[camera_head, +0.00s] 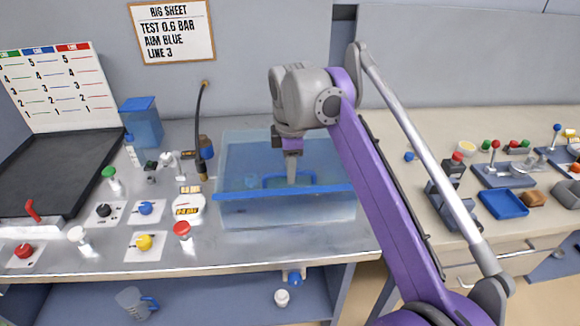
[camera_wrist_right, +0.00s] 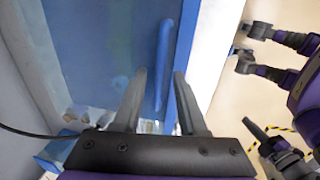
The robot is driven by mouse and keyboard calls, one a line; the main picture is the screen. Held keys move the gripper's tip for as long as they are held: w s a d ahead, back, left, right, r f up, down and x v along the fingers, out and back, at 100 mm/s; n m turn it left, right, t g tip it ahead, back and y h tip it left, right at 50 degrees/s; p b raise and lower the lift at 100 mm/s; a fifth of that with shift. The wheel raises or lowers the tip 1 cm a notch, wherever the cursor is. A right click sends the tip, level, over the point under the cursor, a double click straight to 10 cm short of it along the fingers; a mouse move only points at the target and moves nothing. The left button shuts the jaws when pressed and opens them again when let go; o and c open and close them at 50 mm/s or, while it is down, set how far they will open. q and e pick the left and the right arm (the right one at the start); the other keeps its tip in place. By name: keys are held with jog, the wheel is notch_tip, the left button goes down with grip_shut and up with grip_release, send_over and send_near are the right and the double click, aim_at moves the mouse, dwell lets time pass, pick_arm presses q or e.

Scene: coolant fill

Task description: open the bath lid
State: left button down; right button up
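The bath (camera_head: 240,213) is a clear, pale blue tank on the steel bench. Its translucent blue lid (camera_head: 240,193) appears to lie flat across it, with a darker blue edge at the front. A blue bar handle (camera_head: 270,182) stands on the lid. My right gripper (camera_head: 291,181) points down at the handle and partly hides it. In the right wrist view, the fingers (camera_wrist_right: 160,75) are apart. The handle (camera_wrist_right: 163,50) lies in line with the gap between them; I cannot tell whether they touch it. My left gripper does not show.
Left of the bath are a thin black stand (camera_head: 199,120), a round white gauge (camera_head: 188,207) and a red-topped valve (camera_head: 182,230). A blue-lidded container (camera_head: 143,122) stands further back. A blue tray (camera_head: 503,204) is on the right counter. A wall rises behind the bath.

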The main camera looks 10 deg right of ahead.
grip_shut()
dwell(1.2)
